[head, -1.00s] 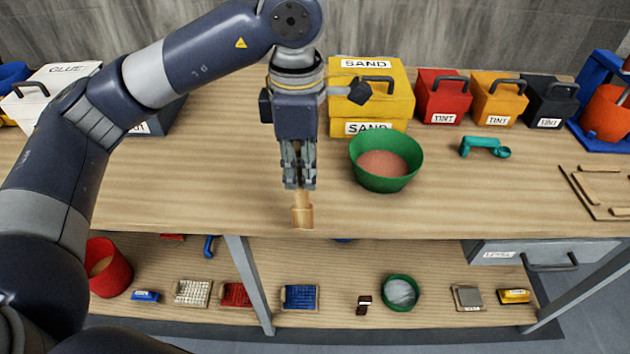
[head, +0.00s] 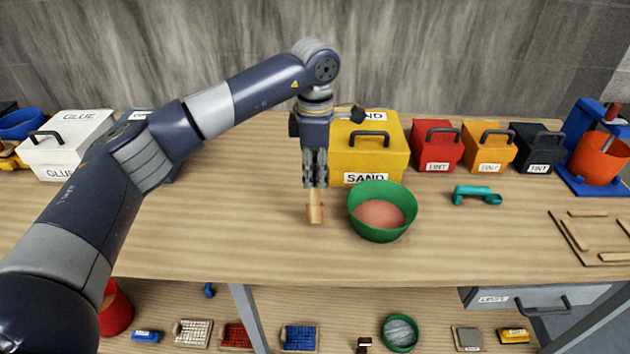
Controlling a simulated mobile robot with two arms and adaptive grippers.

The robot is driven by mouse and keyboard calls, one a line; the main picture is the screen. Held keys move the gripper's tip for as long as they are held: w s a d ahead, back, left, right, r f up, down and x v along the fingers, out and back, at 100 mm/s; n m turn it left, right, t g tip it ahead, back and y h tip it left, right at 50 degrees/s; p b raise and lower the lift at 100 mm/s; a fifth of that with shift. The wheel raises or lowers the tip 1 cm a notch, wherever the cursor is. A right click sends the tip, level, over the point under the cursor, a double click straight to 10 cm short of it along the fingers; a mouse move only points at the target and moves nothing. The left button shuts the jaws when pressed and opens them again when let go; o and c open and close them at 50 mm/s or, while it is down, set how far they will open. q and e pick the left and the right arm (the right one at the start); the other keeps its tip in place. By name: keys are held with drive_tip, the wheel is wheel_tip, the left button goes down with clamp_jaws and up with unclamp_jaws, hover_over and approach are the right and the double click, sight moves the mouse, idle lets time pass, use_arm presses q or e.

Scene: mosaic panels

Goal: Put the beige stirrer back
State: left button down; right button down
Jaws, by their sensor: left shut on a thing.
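The beige stirrer (head: 315,209) hangs upright from my left gripper (head: 314,186), its wide end down, above or close to the wooden bench top. My left gripper is shut on its upper part, which the fingers hide. The stirrer is just left of a green bowl (head: 366,228) holding a pinkish-brown material. I cannot tell whether its lower end touches the bench. My right gripper is not in view.
A yellow SAND box (head: 367,157) stands behind the bowl, with red (head: 436,150), orange (head: 488,150) and dark (head: 535,152) TINT boxes to its right. A teal scoop (head: 476,195) lies right of the bowl. The bench (head: 210,235) left of the stirrer is clear.

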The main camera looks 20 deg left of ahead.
sight(315, 204)
use_arm(q)
wheel_tip(315, 204, down, 3)
drive_tip(key=shift+s+r+p, duration=0.1)
drive_tip(key=shift+r+p, duration=0.05)
drive_tip(key=shift+p, duration=0.75)
drive_tip(key=shift+f, duration=0.5)
drive_tip(key=shift+f+b, duration=0.15)
drive_tip(key=shift+b, duration=0.15)
drive_tip(key=c, duration=1.5)
unclamp_jaws()
drive_tip(key=shift+c, duration=0.2)
